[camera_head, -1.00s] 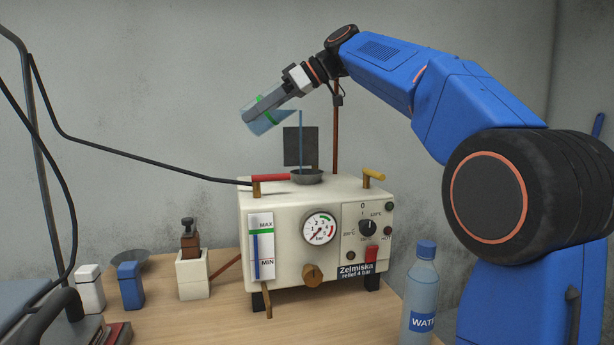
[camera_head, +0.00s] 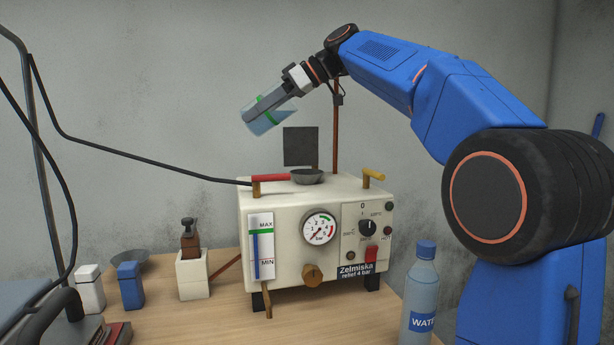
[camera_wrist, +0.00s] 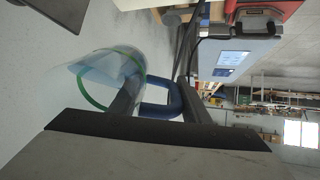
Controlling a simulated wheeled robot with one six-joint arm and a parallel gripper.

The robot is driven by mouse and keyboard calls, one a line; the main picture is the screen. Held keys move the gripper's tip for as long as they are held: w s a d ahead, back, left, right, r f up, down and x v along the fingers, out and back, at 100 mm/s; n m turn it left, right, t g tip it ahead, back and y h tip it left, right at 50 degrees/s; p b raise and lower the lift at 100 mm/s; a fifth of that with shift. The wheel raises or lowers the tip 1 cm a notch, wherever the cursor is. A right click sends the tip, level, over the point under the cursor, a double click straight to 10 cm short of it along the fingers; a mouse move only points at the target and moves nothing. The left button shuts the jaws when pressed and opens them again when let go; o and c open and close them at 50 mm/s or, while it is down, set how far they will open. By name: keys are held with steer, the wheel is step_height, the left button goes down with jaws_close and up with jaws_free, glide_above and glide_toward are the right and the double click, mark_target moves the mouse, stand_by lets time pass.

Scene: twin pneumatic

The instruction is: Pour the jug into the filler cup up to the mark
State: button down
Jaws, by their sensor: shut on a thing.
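The clear jug (camera_head: 265,118) with a green band is tilted in the air above the machine, water still inside it. My gripper (camera_head: 275,100) is shut on it. In the wrist view the jug (camera_wrist: 98,78) lies at the left, and its blue handle (camera_wrist: 160,108) is between my fingers (camera_wrist: 160,100). No stream leaves the jug. The filler cup (camera_head: 307,177), a grey bowl, sits on top of the white machine (camera_head: 290,205), below and right of the jug. The level gauge (camera_head: 261,247) on the machine's front has a blue column reaching about the green MAX band.
A red-handled lever (camera_head: 270,178) and a brass tap (camera_head: 373,175) flank the cup. A thin rust-coloured pipe (camera_head: 336,135) rises behind. A water bottle (camera_head: 421,295) stands at the front right.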

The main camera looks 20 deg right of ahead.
mark_target(253, 132)
steer(key=shift+f+g+h, duration=0.4)
steer(key=shift+f+h, duration=0.35)
steer(key=shift+h, duration=0.25)
steer(key=shift+d+h, duration=0.1)
steer(key=shift+h, duration=0.2)
steer(key=shift+g+h, duration=0.3)
steer(key=shift+h, duration=0.1)
steer(key=shift+w+a+f+g+h, duration=0.2)
steer(key=shift+a+f+g+h, duration=0.2)
steer(key=shift+f+h, duration=0.45)
steer(key=shift+w+a+f+g+h, duration=0.15)
steer(key=shift+a+f+g+h, duration=0.15)
steer(key=shift+a+f+h, duration=0.35)
steer(key=shift+w+a+f+g+h+b, duration=0.15)
steer(key=shift+f+h, duration=0.35)
steer(key=shift+f, duration=1.1)
steer(key=shift+s+d+f+g+h+b, duration=0.15)
steer(key=shift+f+h, duration=0.35)
steer(key=shift+f, duration=1.1)
steer(key=shift+w+a+f, duration=0.15)
steer(key=shift+f, duration=0.05)
steer(key=shift+a+f+g+h, duration=0.2)
steer(key=shift+g+h, duration=0.1)
steer(key=shift+h, duration=0.5)
steer(key=shift+w+f, duration=0.1)
